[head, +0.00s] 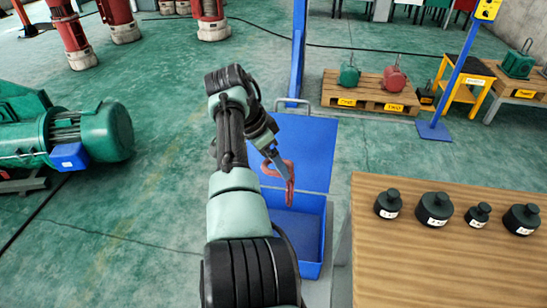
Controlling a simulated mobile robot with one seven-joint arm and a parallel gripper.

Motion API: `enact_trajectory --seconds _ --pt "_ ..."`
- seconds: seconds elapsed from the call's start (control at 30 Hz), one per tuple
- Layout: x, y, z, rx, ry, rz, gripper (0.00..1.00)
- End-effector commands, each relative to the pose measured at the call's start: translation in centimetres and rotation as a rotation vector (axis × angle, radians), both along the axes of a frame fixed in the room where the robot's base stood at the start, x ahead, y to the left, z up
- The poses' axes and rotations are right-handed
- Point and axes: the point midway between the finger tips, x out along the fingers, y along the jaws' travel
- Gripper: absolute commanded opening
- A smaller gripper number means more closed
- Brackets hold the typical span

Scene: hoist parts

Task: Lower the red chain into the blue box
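The red chain (290,185) hangs from the fingertips of my gripper (277,160) in the head view, with a loop to the left and a longer strand hanging down. My gripper appears shut on the chain. The blue box (313,222) stands on the floor with its lid (312,140) open and leaning back. The lower end of the chain shows at the back part of the box opening; its height above the box floor is hard to tell. My arm covers the box's left side.
A wooden table (440,265) with several black weights (434,208) stands close to the right of the box. A blue post (298,50) rises behind the lid. A pallet (365,92) with a green and a red hoist lies further back. A green motor (75,135) is at the left.

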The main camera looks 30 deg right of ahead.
Motion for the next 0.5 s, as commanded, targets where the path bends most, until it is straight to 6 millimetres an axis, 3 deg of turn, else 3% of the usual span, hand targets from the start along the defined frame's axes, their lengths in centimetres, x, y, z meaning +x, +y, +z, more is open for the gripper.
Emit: enact_trajectory --seconds 0.5 --pt "0.0 -0.1 -3.2 -0.002 -0.002 -0.001 0.0"
